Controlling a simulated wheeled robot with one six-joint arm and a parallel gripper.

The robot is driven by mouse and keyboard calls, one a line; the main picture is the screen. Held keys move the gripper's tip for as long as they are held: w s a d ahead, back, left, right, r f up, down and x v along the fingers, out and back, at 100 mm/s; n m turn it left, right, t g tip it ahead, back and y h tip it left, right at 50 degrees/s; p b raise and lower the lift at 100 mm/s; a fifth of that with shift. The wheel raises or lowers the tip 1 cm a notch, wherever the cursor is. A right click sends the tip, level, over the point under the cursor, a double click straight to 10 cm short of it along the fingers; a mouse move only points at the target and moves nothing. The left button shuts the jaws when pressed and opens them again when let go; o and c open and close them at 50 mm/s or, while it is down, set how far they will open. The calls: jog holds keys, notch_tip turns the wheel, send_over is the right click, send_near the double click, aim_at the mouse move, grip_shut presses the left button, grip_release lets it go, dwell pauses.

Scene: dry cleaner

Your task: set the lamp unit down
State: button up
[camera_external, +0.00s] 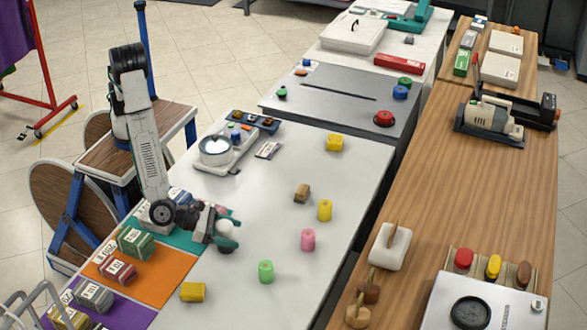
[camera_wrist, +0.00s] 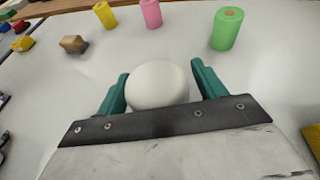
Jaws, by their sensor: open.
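A smooth white rounded thing, which I take to be the lamp unit (camera_wrist: 158,86), sits between the two green fingers of my gripper (camera_wrist: 160,92) in the wrist view. The fingers are open, one on each side of it. Narrow gaps seem to show beside it, and its lower part is hidden by the dark gripper plate. In the external view my gripper (camera_external: 228,230) is low over the pale table (camera_external: 275,190), just right of the teal mat. The white lamp unit (camera_external: 227,231) shows between its fingers there, apparently at table height.
Labelled boxes (camera_external: 136,242) lie on coloured mats at left. A scale (camera_external: 215,151) stands behind. Table between them is bare.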

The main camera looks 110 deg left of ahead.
jog(key=shift+s+d+r, duration=0.1)
jog(key=shift+s+r, duration=0.05)
jog(key=shift+r, duration=0.05)
jog(key=v, duration=1.1)
jog(key=s+a+r+n+g+y, duration=0.1)
jog(key=s+a+r+n+g, duration=0.3)
jog(key=a, duration=0.6)
jog(key=s+a+r+n+g+y, duration=0.1)
jog(key=a+r+n+g, duration=0.1)
jog(key=a+r+n, duration=0.6)
jog(key=s+a+r+n+g+y, duration=0.1)
jog(key=s+a+r+n+g, duration=0.2)
jog(key=a, duration=0.8)
jog(key=s+a+r+n+g+h, duration=0.2)
jog(key=s+a+r+n+h, duration=0.1)
jog(key=s+a+n, duration=0.65)
jog(key=s+d+n+h, duration=0.2)
jog(key=s+n+h, duration=0.3)
jog(key=s, duration=0.8)
jog(key=shift+s+d+r+n, duration=0.15)
jog(key=shift+s+r+n, duration=0.1)
jog(key=shift+n, duration=0.8)
